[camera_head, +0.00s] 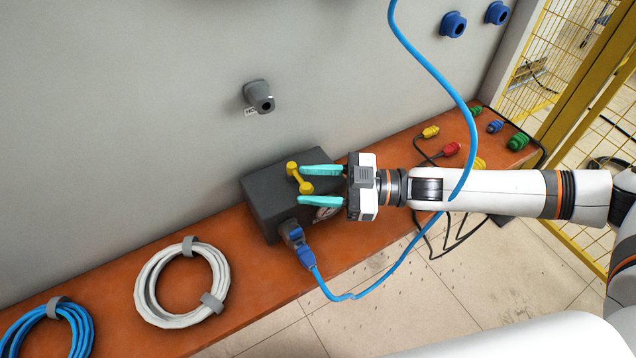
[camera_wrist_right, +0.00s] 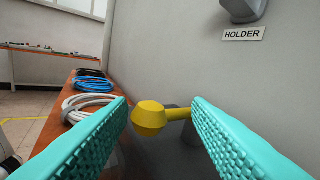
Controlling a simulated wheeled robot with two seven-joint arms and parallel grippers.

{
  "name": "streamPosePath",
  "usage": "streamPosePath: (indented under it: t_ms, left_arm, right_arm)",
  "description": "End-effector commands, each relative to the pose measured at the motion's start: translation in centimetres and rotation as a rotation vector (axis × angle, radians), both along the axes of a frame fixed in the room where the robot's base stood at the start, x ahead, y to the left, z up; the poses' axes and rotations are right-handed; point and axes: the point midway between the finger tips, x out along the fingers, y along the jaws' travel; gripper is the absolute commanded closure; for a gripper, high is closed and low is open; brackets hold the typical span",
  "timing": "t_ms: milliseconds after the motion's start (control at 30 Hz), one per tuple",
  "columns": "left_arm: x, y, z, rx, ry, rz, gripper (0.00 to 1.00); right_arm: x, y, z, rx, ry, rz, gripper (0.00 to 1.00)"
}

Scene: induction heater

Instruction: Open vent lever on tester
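The tester is a dark grey box (camera_head: 268,205) on the orange-brown bench, with a yellow lever (camera_head: 299,180) on its top. A blue plug (camera_head: 304,252) with a blue hose joins its front side. My right gripper (camera_head: 301,184) is open, with its turquoise fingers on either side of the lever. In the right wrist view the yellow lever (camera_wrist_right: 150,117) shows between the two spread fingers, with a visible gap to the left finger. Contact with the right finger cannot be told. My left gripper is not in view.
A grey holder (camera_head: 259,96) is on the wall above the tester. A coiled white hose (camera_head: 181,283) and a coiled blue hose (camera_head: 48,328) lie on the bench (camera_head: 250,290) to the left. Coloured connectors (camera_head: 451,149) lie on its right part. The blue hose (camera_head: 440,80) hangs across my right arm.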

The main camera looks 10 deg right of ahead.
Motion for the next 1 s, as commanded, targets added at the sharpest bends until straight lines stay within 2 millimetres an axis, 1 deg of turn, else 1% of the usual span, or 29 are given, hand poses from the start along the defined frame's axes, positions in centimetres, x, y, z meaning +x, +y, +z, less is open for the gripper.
streamPosePath:
  t_ms: [33, 67, 333, 467, 567, 800, 900, 1000]
  left_arm:
    - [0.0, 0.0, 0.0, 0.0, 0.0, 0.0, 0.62]
    - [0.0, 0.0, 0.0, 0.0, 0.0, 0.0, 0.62]
    - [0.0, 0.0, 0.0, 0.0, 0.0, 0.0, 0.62]
    - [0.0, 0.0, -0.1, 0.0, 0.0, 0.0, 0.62]
    - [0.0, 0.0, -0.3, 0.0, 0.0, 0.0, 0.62]
    - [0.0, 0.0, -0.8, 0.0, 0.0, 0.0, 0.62]
    - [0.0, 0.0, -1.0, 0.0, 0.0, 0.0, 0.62]
    - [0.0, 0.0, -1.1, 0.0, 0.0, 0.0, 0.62]
  right_arm:
    - [0.0, 0.0, 0.0, 0.0, 0.0, 0.0, 0.46]
    - [0.0, 0.0, 0.0, -0.001, 0.001, 0.0, 0.42]
    - [0.0, -0.2, -0.2, -0.003, 0.003, -0.003, 0.42]
    - [-0.2, -1.1, -0.2, -0.003, 0.004, -0.006, 0.42]
    - [-0.5, -2.7, -0.3, -0.005, 0.002, -0.007, 0.42]
    - [-1.9, -7.7, -0.3, -0.005, 0.002, -0.006, 0.42]
    - [-2.4, -9.4, -0.3, -0.006, 0.004, -0.004, 0.42]
    - [-2.7, -10.6, -0.3, -0.004, 0.002, -0.004, 0.42]
